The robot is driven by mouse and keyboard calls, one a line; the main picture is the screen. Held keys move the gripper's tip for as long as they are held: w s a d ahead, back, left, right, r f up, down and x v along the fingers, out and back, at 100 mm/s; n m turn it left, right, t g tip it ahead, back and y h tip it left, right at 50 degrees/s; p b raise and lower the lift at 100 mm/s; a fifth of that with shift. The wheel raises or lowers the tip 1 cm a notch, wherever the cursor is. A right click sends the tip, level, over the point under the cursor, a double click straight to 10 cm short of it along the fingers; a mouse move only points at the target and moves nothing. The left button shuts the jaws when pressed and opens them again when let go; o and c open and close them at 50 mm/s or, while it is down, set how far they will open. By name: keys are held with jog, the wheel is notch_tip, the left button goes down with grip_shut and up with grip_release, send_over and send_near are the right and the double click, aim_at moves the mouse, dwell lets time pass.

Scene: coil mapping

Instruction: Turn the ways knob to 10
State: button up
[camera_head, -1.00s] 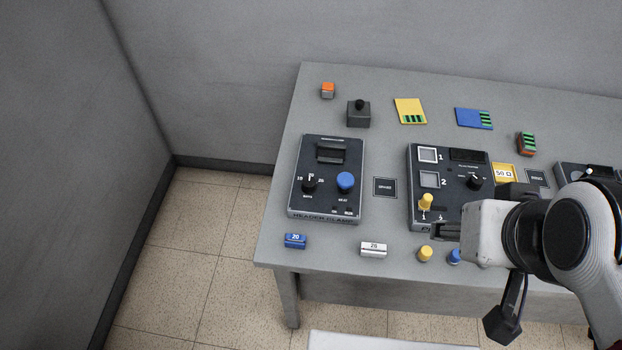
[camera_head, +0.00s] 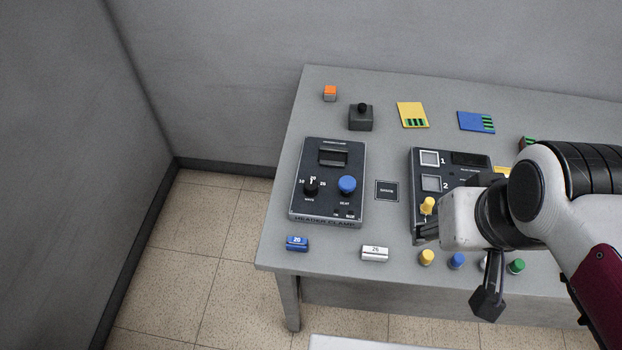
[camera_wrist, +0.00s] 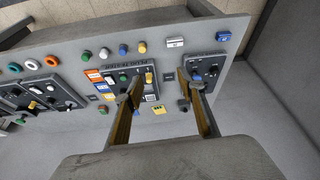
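The ways knob (camera_head: 311,187) is a small black knob with a white pointer on the left of the dark header clamp box (camera_head: 346,212). The marks 10, 20 and 26 stand around it, and its pointer looks to be up toward the middle mark. In the wrist view the box (camera_wrist: 206,65) is small, near the right finger, and the knob (camera_wrist: 213,70) is barely legible. My gripper (camera_head: 425,236) is at the front edge of the middle panel, right of the box and apart from the knob. In the wrist view its fingers (camera_wrist: 164,88) are spread and empty.
A blue knob (camera_head: 347,184) sits close right of the ways knob. A blue block (camera_head: 297,243) marked 20 and a white block (camera_head: 375,253) marked 26 lie in front. A yellow peg (camera_head: 427,257) is near my gripper.

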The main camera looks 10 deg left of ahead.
jog(key=w+a+f+n+g, duration=0.25)
jog(key=w+a+f, duration=0.25)
jog(key=w+a, duration=0.45)
jog(key=m+g, duration=0.2)
jog(key=m, duration=0.1)
send_over(311, 184)
notch_tip(311, 184, down, 9)
jog(key=shift+r, duration=0.15)
jog(key=shift+w+r, duration=0.1)
jog(key=shift+r, duration=0.05)
jog(key=shift+m, duration=0.25)
jog(key=shift+f, duration=3.95)
jog(key=c, duration=1.1)
